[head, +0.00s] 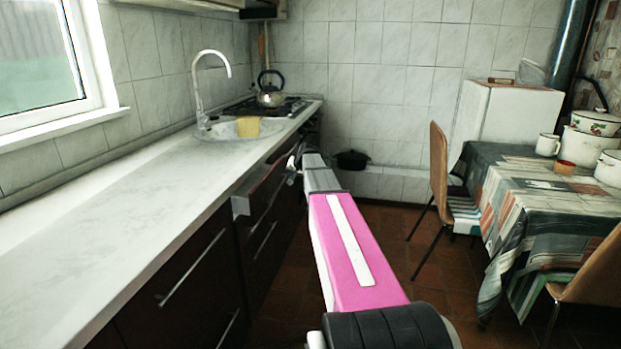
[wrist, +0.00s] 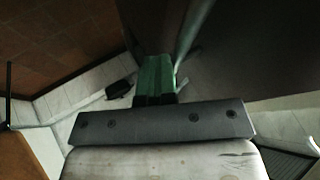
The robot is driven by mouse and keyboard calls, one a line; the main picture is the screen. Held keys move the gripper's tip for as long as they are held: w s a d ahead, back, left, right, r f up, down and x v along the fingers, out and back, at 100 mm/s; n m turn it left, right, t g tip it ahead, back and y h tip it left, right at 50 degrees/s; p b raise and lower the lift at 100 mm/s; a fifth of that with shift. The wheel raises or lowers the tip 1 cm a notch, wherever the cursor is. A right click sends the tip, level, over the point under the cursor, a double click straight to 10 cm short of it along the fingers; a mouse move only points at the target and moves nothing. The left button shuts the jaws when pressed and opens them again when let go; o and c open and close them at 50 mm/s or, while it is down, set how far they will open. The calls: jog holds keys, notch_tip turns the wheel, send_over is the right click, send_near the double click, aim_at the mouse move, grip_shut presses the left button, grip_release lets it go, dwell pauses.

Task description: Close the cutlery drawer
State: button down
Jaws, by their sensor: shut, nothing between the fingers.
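The cutlery drawer (head: 262,188) is in the head view, a dark front just under the worktop, standing out a little from the cabinet with its pale side edge showing. My gripper (head: 295,165) is at the far end of this drawer front, close to it; whether it touches cannot be told. In the wrist view my gripper's green fingers (wrist: 157,78) are together, with nothing between them. A dark panel (wrist: 255,50) fills the upper right of that view, and a pale metal bar (wrist: 193,35) runs just beside the fingertips. The drawer's inside is hidden.
The worktop (head: 130,210) runs along the left with a sink (head: 225,130) and a kettle (head: 270,92) on the stove. A covered table (head: 535,195) and chairs (head: 438,165) stand on the right. Tiled floor (head: 390,235) is clear between them. A black pot (head: 352,159) is at the back.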

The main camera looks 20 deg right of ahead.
aim_at(282, 179)
jog(key=w+a, duration=0.1)
jog(key=a, duration=0.1)
jog(key=w+a, duration=0.3)
jog(key=a, duration=0.2)
jog(key=shift+w+a, duration=0.1)
jog(key=shift+w, duration=0.1)
jog(key=shift+s+d+f, duration=0.15)
jog(key=shift+s+d, duration=0.15)
jog(key=shift+d, duration=0.05)
jog(key=s+d, duration=0.2)
jog(key=d, duration=0.1)
jog(key=shift+s+d, duration=0.15)
jog(key=shift+s, duration=0.1)
jog(key=v, duration=0.8)
jog(key=s+a+f+n+g+h, duration=0.1)
jog(key=s+a+f+g, duration=0.1)
jog(key=s+f, duration=0.6)
jog(key=s+a+f+n+g, duration=0.2)
jog(key=s+f, duration=0.6)
jog(key=s, duration=0.8)
jog(key=s+a+f+n+g+h, duration=0.1)
jog(key=s+a+f+g, duration=0.2)
jog(key=s+a+f, duration=0.2)
jog(key=s+f, duration=0.3)
jog(key=s, duration=0.4)
jog(key=shift+s+a+n+g+h, duration=0.3)
jog(key=shift+a+n, duration=0.1)
